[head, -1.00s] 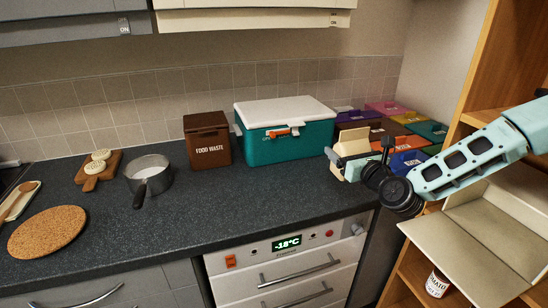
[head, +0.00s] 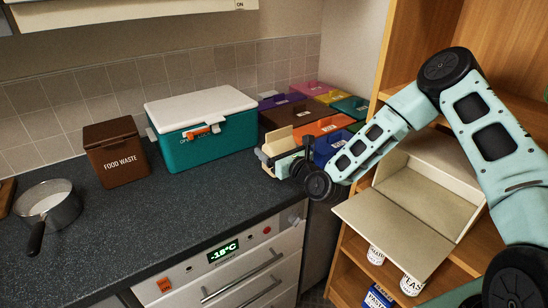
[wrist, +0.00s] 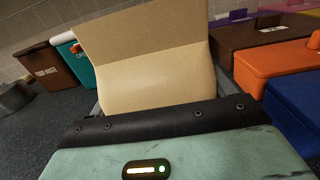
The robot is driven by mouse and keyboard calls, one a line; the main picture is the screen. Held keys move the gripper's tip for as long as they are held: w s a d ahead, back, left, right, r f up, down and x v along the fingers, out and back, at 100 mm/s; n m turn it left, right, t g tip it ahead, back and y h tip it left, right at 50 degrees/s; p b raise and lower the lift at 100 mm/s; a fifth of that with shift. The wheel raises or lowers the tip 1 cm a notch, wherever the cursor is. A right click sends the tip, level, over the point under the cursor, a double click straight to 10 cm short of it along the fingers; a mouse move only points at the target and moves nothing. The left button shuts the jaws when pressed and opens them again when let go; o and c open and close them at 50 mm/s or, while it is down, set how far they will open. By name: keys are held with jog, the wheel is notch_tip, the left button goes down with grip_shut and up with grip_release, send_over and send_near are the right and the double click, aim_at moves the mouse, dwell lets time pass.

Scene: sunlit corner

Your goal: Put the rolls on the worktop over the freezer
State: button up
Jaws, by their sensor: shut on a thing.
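My gripper (head: 284,163) is shut on a beige, folded packet (head: 281,143) at the right end of the dark worktop (head: 190,212). The packet fills the middle of the wrist view (wrist: 150,75); no label shows, and I cannot tell whether it holds the rolls. I cannot tell whether its bottom touches the worktop. The white freezer front (head: 240,272), with a display reading -18°C (head: 223,251), is below the worktop, left of my gripper.
A teal cool box (head: 215,140) and a brown food waste bin (head: 115,160) stand at the back. Several coloured lidded boxes (head: 316,128) crowd the back right. A pan (head: 60,210) is at left. The front middle worktop is clear. An open cream bin (head: 395,220) sits right on shelves.

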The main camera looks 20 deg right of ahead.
notch_tip(320, 180, down, 3)
jog(key=shift+f+p, duration=0.1)
jog(key=shift+p, duration=0.25)
jog(key=shift+f+b, duration=0.35)
jog(key=shift+f, duration=0.05)
jog(key=o, duration=1)
jog(key=shift+o, duration=0.2)
jog(key=shift+r, duration=0.2)
